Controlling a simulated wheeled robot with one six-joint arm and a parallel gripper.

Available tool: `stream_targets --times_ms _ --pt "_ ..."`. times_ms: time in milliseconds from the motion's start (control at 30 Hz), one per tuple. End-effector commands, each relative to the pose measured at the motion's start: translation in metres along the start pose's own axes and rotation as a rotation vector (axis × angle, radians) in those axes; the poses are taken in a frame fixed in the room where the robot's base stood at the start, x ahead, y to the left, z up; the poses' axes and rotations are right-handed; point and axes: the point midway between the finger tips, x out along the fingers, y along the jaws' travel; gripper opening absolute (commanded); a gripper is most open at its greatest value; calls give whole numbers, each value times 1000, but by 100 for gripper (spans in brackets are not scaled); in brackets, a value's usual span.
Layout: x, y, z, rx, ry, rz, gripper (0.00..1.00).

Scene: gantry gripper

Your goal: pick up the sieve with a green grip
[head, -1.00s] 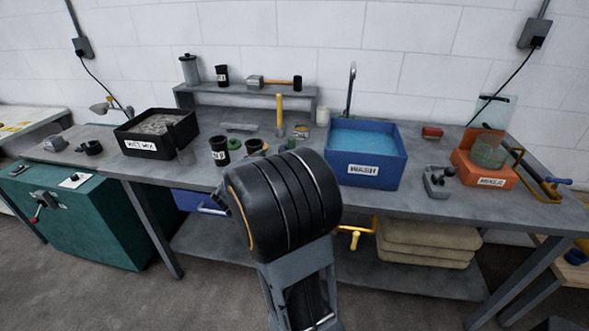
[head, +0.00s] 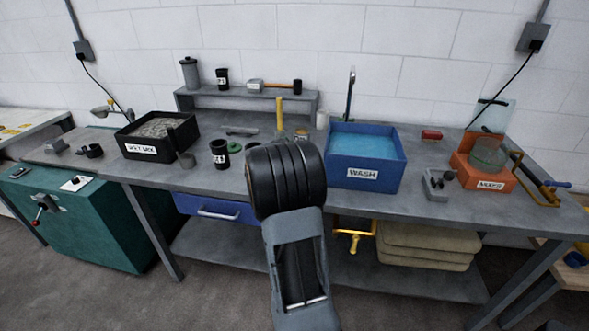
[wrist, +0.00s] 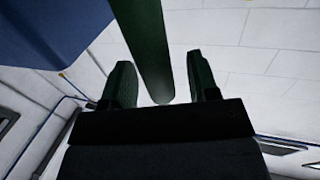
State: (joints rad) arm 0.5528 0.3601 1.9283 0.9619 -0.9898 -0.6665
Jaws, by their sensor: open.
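In the wrist view a dark green bar (wrist: 147,45), which looks like the green grip of the sieve, runs down from the top edge between the two fingers of my gripper (wrist: 159,60). My gripper is open, with a visible gap on each side of the bar. The sieve's mesh and rim are out of this view. In the head view my black wrist and grey arm link cover the middle front of the bench, hiding my fingers and whatever is behind them. I cannot make out the sieve there.
The grey bench (head: 430,215) holds a black wet mix tray (head: 181,137), a black cup (head: 219,153), a blue wash bin (head: 361,175) and an orange mixer (head: 485,175). A yellow upright handle (head: 279,114) stands behind my wrist. A raised shelf (head: 245,101) is at the back.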

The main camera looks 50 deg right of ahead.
Motion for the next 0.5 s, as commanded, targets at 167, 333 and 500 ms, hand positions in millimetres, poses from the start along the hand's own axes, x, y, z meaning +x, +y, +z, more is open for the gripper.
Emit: stream_targets --times_ms 167,333,500 --pt "12 0 0 0 1 0 54" --pt "13 0 0 1 1 -1 54" --pt "13 0 0 0 1 -1 45"
